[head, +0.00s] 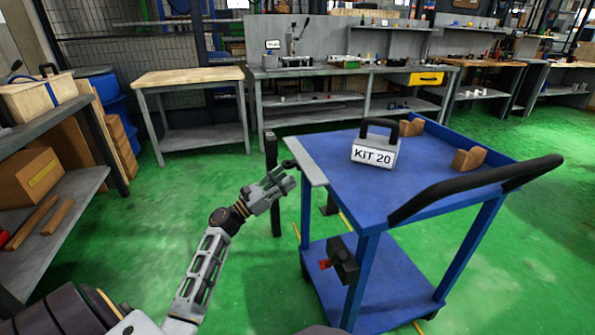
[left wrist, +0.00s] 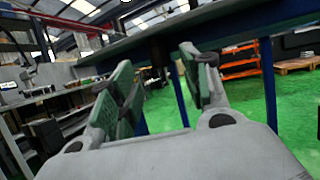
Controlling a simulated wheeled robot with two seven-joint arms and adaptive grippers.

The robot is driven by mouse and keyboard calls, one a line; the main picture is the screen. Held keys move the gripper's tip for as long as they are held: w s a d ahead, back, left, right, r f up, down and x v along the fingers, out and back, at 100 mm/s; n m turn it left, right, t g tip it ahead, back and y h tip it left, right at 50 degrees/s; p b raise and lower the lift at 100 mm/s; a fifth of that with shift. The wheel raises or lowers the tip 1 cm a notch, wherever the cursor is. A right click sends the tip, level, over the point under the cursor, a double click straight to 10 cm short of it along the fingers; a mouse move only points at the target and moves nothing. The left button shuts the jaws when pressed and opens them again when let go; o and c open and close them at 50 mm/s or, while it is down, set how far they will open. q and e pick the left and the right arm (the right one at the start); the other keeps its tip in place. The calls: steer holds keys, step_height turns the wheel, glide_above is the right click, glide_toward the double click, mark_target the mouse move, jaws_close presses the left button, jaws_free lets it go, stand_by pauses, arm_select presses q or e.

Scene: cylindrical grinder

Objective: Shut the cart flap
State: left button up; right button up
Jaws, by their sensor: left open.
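The blue cart (head: 335,150) stands right of centre in the head view. A narrow grey flap (head: 305,162) runs along the left edge of its top and looks roughly level with it; its exact angle is hard to tell. My left gripper (head: 285,178) is open and empty, just left of the flap, with a small gap seeming to separate them. In the left wrist view my left gripper (left wrist: 165,78) has its green-padded fingers apart, below a dark underside that seems to be the cart top (left wrist: 220,30). My right gripper is not in view.
A grey box marked KIT 20 (head: 375,152) and two brown blocks (head: 468,159) sit on the cart. A black handle (head: 475,188) curves along its near right side. Dark posts (head: 271,205) stand behind my gripper. A shelf (head: 60,190) is at left; green floor lies between.

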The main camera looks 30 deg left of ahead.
mark_target(298, 168)
arm_select(q)
steer(key=shift+b+x, duration=0.6)
steer(key=shift+x, duration=2.5)
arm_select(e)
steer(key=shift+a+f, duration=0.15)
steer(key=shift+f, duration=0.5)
arm_select(q)
steer(key=c, duration=1)
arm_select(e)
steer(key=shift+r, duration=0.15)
